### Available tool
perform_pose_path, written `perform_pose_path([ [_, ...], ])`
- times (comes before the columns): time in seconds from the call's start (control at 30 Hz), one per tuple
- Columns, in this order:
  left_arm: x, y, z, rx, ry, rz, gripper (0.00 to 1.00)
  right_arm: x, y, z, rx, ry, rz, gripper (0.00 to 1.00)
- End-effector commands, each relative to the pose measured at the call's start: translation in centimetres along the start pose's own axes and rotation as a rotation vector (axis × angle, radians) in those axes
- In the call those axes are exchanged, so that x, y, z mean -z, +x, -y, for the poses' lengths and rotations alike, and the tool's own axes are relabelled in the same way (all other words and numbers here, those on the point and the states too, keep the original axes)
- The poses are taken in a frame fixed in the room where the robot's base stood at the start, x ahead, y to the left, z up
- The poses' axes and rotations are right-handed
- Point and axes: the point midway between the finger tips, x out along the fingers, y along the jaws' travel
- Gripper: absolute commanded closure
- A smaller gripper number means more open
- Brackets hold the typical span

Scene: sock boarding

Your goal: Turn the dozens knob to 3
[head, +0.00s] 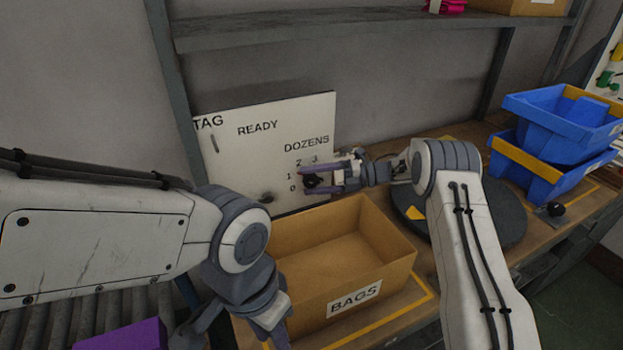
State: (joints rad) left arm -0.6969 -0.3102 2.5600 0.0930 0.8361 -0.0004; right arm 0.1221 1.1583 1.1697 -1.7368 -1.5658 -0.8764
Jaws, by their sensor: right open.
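A pale panel (240,160) leans at the back with the words TAG, READY and DOZENS. Under DOZENS, the numbers 0, 1, 2 and 3 curve around the dark dozens knob (311,182). My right gripper (318,180) reaches in from the right with its jaws open, one finger above and one below the knob. I cannot tell whether the fingers touch it. The knob's pointer is hidden, so its setting cannot be read. My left gripper (238,330) hangs at the bottom, left of the cardboard box, and its tips are cut off by the frame edge.
An open, empty cardboard box (392,262) labelled BAGS stands below the panel. A dark round plate (505,215) lies behind my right arm. Blue bins (545,170) are stacked at right. A purple item (125,338) lies on rollers at lower left.

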Motion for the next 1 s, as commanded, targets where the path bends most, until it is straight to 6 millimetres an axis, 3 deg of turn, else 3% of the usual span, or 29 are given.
perform_pose_path([
  [0.33,0.0,-0.1,0.0,0.0,0.0,0.0,0.65,0.0,0.6,0.1,0.0,0.0,0.0,0.17],
  [0.37,0.0,-0.1,0.0,0.0,0.0,0.0,0.65,0.0,0.6,0.0,0.0,0.0,0.0,0.24],
  [0.57,0.0,-0.1,0.0,0.0,0.0,0.0,0.65,0.0,0.5,0.0,0.001,0.0,0.0,1.0],
  [0.77,-0.1,1.1,0.1,0.0,0.0,0.0,0.65,0.1,0.6,0.5,-0.031,0.014,0.003,1.0],
  [1.0,-0.3,5.2,0.4,0.0,0.0,0.0,0.65,0.1,0.7,1.0,-0.198,0.084,0.013,1.0],
])
